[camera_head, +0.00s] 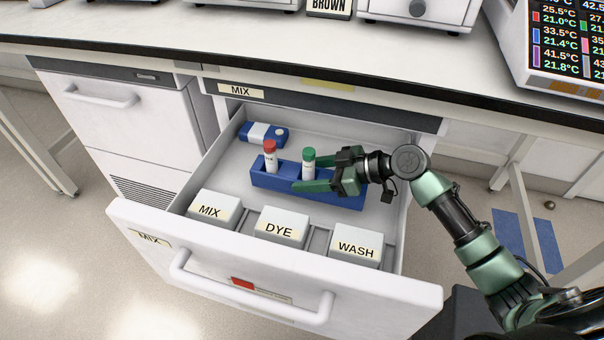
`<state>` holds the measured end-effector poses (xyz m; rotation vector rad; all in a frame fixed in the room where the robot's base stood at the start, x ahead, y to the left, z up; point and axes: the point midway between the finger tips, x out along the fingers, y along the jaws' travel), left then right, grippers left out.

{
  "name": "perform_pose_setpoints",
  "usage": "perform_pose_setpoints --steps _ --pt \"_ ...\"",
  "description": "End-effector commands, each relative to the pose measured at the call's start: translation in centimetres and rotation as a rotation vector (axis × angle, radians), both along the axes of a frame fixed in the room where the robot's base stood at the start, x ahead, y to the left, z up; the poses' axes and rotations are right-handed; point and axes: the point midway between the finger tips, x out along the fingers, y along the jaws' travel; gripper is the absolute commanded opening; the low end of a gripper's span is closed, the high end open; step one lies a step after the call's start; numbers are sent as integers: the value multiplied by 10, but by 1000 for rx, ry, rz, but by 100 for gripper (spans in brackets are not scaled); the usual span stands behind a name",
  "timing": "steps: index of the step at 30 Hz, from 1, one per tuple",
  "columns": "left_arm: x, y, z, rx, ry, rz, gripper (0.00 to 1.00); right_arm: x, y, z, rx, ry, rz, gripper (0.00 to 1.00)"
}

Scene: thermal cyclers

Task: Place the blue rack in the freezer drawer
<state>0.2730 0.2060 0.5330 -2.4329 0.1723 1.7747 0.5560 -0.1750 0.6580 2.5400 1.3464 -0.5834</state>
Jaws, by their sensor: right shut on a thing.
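The blue rack (275,178) is inside the open drawer (218,160), behind the labelled boxes. A tube with a red cap (270,157) and a tube with a green cap (308,164) stand upright in it. My right gripper (322,183) reaches into the drawer from the right and is shut on the blue rack near its middle, beside the green-capped tube. The gripper hides part of the rack's right half. I cannot tell whether the rack's underside touches the drawer floor. My left gripper is not in view.
White boxes labelled MIX (215,208), DYE (282,223) and WASH (355,245) line the drawer's front. A small blue-and-white item (262,134) lies at its back left. The bench top (270,38) overhangs behind. Drawer floor is clear left of the rack.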

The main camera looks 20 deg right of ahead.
Motion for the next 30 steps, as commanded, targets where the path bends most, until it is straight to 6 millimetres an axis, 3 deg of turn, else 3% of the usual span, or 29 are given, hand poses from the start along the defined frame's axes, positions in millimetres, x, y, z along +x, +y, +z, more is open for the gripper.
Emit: perform_pose_setpoints --steps 12,26,27,28,30 --pt "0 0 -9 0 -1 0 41 33 6 -20 5 -7 -2 0" --pt "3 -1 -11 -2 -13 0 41 33 6 -23 4 -7 -2 0" --pt "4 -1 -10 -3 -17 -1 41 32 6 -26 1 1 0 66" --pt "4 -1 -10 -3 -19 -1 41 32 6 -26 1 1 0 74" --pt "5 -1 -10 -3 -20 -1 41 32 6 -26 0 1 0 76"
